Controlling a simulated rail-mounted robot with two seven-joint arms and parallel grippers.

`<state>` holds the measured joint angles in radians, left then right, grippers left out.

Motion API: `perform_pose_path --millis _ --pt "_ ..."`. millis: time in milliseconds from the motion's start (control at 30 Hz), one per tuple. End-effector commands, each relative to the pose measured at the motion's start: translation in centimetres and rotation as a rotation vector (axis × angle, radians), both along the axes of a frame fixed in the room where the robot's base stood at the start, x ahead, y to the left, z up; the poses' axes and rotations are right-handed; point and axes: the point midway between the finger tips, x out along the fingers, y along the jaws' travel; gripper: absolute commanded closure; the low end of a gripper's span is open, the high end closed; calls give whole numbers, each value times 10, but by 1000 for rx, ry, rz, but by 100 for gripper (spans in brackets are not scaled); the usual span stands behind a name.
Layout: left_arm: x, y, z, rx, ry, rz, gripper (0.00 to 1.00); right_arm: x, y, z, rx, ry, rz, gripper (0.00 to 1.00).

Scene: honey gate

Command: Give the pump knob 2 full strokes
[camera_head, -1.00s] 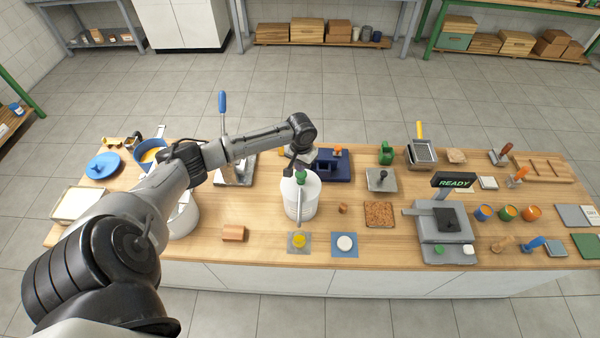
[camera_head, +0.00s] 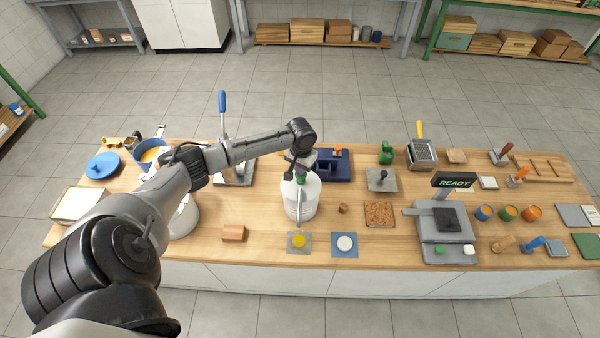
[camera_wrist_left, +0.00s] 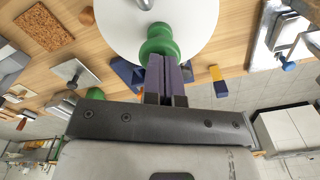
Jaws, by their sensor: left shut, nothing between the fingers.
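The green pump knob (camera_head: 301,181) stands on top of a white round container (camera_head: 300,204) in the middle of the bench. In the left wrist view the knob (camera_wrist_left: 158,44) shows beyond the fingertips, against the white lid (camera_wrist_left: 195,25). My left gripper (camera_head: 299,172) is shut and empty, directly over the knob and partly hiding it. In the left wrist view its closed fingers (camera_wrist_left: 165,68) overlap the knob's near edge, and they seem to touch it. My right gripper is in neither view.
A yellow-topped piece on a grey mat (camera_head: 299,242) and a white disc on a blue mat (camera_head: 344,244) lie in front of the container. A dark blue device (camera_head: 333,165) stands behind it. A wooden block (camera_head: 233,233) lies to the left.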

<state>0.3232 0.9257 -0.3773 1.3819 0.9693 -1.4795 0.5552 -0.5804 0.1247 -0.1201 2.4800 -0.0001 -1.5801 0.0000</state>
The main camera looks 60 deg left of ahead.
Motion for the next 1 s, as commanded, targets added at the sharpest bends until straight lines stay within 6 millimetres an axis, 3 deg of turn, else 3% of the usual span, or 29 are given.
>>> perform_pose_path --millis 633,1000 --pt "0 0 -23 0 1 0 100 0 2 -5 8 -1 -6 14" --pt "0 0 -22 0 1 0 100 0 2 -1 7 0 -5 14"
